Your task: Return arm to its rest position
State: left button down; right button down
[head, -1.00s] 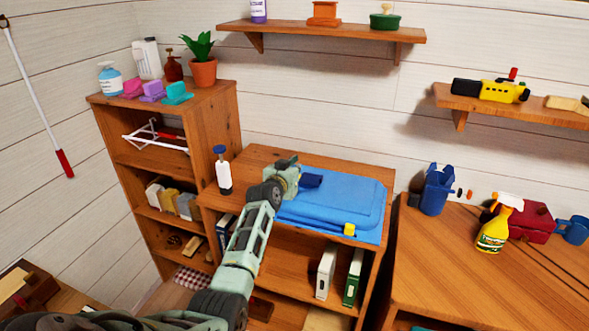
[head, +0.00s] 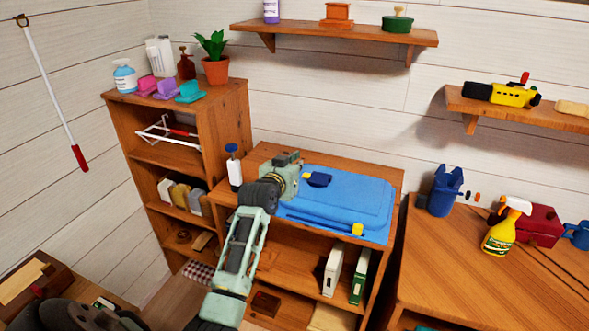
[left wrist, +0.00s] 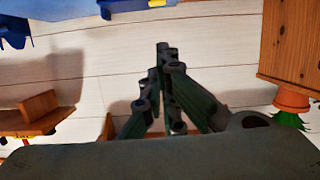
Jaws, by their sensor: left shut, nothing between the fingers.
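My left arm reaches in from the lower left in the head view. My left gripper (head: 290,160) is above the left end of a blue lidded box (head: 345,205) on the low wooden cabinet. In the left wrist view the left gripper (left wrist: 163,50) has its fingers together with nothing between them. I cannot tell the exact gap between gripper and box. The right gripper is not in view.
A white bottle with a blue top (head: 234,168) stands close to the left of my gripper. The tall shelf (head: 240,100) with a potted plant (head: 214,62) is behind left. A wall shelf (head: 330,38) hangs above. A desk (head: 480,275) with a spray bottle (head: 505,230) is right.

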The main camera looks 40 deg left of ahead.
pick_arm(q)
jog(key=shift+s+d+r, duration=0.15)
jog(key=shift+s+d, duration=0.05)
jog(key=shift+s, duration=0.5)
